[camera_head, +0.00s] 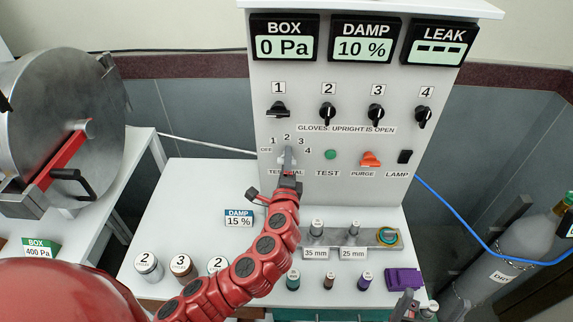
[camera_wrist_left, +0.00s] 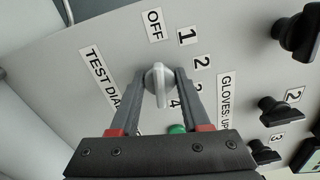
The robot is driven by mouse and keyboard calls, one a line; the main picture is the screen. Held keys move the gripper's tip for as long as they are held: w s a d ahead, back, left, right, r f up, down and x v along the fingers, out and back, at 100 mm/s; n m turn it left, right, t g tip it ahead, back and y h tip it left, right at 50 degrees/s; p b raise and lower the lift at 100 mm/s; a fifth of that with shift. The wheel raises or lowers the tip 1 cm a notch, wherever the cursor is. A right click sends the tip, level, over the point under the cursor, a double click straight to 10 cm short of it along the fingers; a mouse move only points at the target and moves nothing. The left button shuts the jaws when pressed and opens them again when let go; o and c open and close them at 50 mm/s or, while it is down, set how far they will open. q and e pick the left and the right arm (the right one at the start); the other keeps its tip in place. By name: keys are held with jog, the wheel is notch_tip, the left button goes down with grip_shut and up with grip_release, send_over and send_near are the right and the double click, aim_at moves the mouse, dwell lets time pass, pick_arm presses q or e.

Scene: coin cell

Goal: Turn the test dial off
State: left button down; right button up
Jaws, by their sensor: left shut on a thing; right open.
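The test dial (camera_wrist_left: 159,84) is a pale grey knob on the white panel, with OFF and the numbers 1 to 4 around it. In the wrist view it lies between the two fingers of my left gripper (camera_wrist_left: 161,80), which is shut on it. In that view its long side runs roughly along the line between OFF (camera_wrist_left: 153,25) and 4; I cannot tell which end is the pointer. In the head view my left gripper (camera_head: 287,164) largely hides the dial. My right gripper (camera_head: 405,304) is open at the bottom right, away from the panel.
Black knobs (camera_head: 327,113) numbered 1 to 4 sit above the dial. A green test button (camera_head: 330,154), an orange purge switch (camera_head: 370,159) and a black lamp switch (camera_head: 405,156) are to its right. Canisters (camera_head: 149,267) and small vials stand on the white table below.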

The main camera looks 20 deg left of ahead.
dwell(0.4)
pick_arm(q)
jog(key=shift+c, duration=1.9)
grip_release()
jog(key=p+v, duration=0.3)
jog(key=v, duration=1.4)
jog(key=shift+s+p, duration=0.25)
jog(key=shift+p, duration=0.05)
jog(key=shift+d, duration=0.1)
